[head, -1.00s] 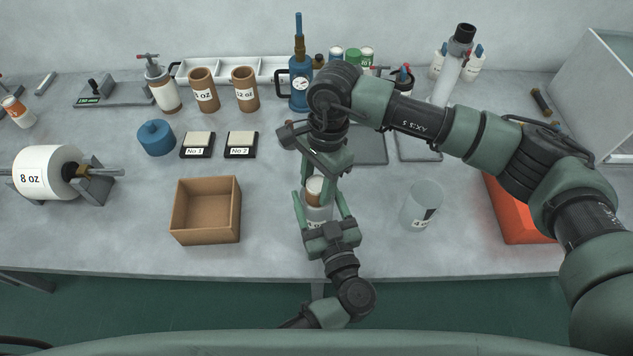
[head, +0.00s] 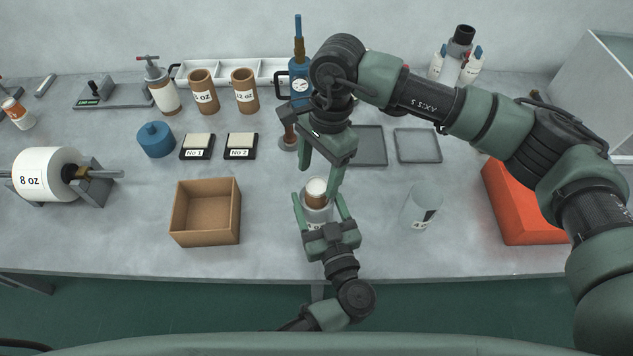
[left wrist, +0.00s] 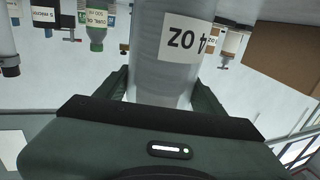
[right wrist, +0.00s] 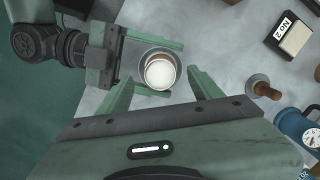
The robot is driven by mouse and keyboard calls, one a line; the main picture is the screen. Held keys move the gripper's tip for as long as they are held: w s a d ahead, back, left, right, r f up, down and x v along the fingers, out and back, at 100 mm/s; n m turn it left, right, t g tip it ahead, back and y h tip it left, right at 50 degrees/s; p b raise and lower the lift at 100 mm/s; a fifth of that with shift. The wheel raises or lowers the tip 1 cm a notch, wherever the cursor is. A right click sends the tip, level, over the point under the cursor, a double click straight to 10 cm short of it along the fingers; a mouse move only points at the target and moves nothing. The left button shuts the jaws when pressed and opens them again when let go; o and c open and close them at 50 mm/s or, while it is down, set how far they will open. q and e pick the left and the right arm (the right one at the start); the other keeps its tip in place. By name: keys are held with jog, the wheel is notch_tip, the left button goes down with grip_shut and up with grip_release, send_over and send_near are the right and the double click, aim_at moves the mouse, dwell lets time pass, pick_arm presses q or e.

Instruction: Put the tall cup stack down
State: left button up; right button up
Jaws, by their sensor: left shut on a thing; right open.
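My left gripper (head: 324,214) is shut around a grey see-through sleeve (head: 319,216) marked 4 oz, near the front of the bench. The sleeve and its label fill the middle of the left wrist view (left wrist: 172,60). A brown cup stack with a white round top (head: 316,188) stands up inside the sleeve and sticks out above it; its lower part is hidden. My right gripper (head: 320,172) is open just above the stack. The right wrist view shows the white top (right wrist: 160,73) between the right fingers, apart from both.
A second clear 4 oz sleeve (head: 420,210) stands to the right. An open cardboard box (head: 206,238) is to the left, an orange bin (head: 528,215) far right. A wooden-handled tool (head: 289,134) stands behind my grippers, near flat grey trays (head: 417,146).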

notch_tip(320, 180, up, 8)
jog(key=shift+w+d+f, duration=0.2)
jog(key=shift+w+d, duration=0.15)
jog(key=shift+d, duration=0.1)
pick_arm(q)
jog(key=o, duration=1.6)
jog(key=shift+s, duration=0.1)
